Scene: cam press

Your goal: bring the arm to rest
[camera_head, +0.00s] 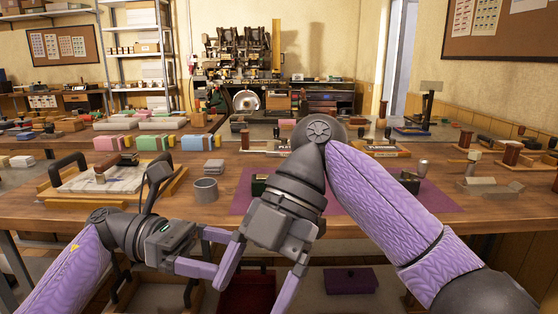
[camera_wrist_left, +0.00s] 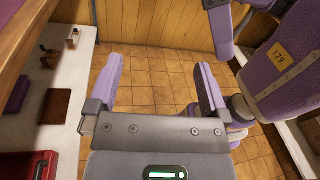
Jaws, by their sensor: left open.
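My left gripper (camera_head: 222,255) is in front of the table's front edge, low in the head view, pointing right with its fingers apart and nothing between them. In the left wrist view, its two purple fingers (camera_wrist_left: 160,65) stand apart over the tiled floor. My right gripper (camera_head: 251,298) hangs down in front of the table, close beside the left fingers. Its two fingers are spread and no held thing shows between them. Whether the two grippers touch cannot be told. My right arm covers the middle of the table and part of the purple mat (camera_head: 430,195).
The wooden table (camera_head: 340,222) bears a grey cup (camera_head: 205,190), a framed board (camera_head: 112,180) with a black handle, coloured blocks and stamps. Below are a red tray (camera_head: 247,290) and a purple box (camera_head: 350,280). Tiled floor (camera_wrist_left: 150,90) lies open beneath my left gripper.

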